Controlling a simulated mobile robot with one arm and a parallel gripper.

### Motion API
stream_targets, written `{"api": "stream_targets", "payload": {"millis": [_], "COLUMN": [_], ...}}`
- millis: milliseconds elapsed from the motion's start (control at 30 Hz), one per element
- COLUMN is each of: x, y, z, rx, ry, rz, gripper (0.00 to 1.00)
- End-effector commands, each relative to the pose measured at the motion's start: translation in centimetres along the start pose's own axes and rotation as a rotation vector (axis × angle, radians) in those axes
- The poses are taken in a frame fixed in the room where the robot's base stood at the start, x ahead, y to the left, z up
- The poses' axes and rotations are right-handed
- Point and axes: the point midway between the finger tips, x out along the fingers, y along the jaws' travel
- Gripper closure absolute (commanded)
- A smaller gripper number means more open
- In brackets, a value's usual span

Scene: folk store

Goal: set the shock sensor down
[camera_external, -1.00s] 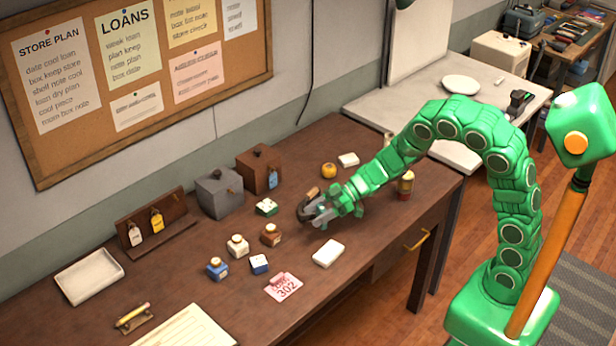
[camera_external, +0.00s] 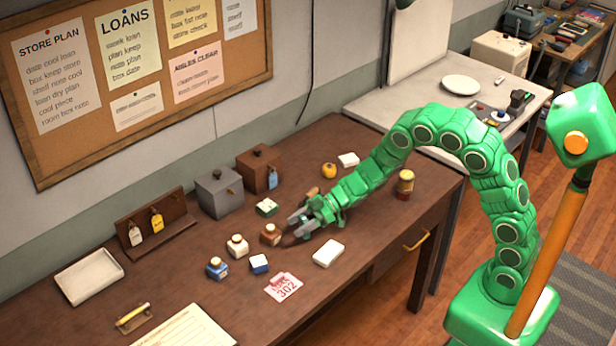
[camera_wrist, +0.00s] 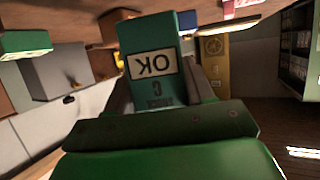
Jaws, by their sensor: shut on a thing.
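The shock sensor is a small teal box (camera_wrist: 150,40) with a white "OK" label, which reads upside down in the wrist view. My gripper (camera_wrist: 158,88) is shut on it, with a dark finger on each side. In the external view my gripper (camera_external: 297,224) is low over the middle of the brown table (camera_external: 215,313), just right of a small brown bottle (camera_external: 270,235). The sensor is mostly hidden by the fingers there. I cannot tell whether it touches the table.
A white block (camera_external: 328,253) lies in front of my gripper, and a green-and-white box (camera_external: 266,207) lies behind-left. A navy box (camera_external: 259,264), white bottle (camera_external: 237,246) and blue bottle (camera_external: 217,268) stand left. A red "302" tag (camera_external: 284,287) lies nearer the front.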

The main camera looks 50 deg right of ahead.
Motion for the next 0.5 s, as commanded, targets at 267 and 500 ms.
{"api": "stream_targets", "payload": {"millis": [267,500], "x": [1.1,1.4], "y": [0.1,0.1], "z": [2.4,2.9], "rx": [0.002,-0.001], "ry": [0.0,0.001], "rz": [-0.001,0.0], "gripper": [0.79,0.79]}}
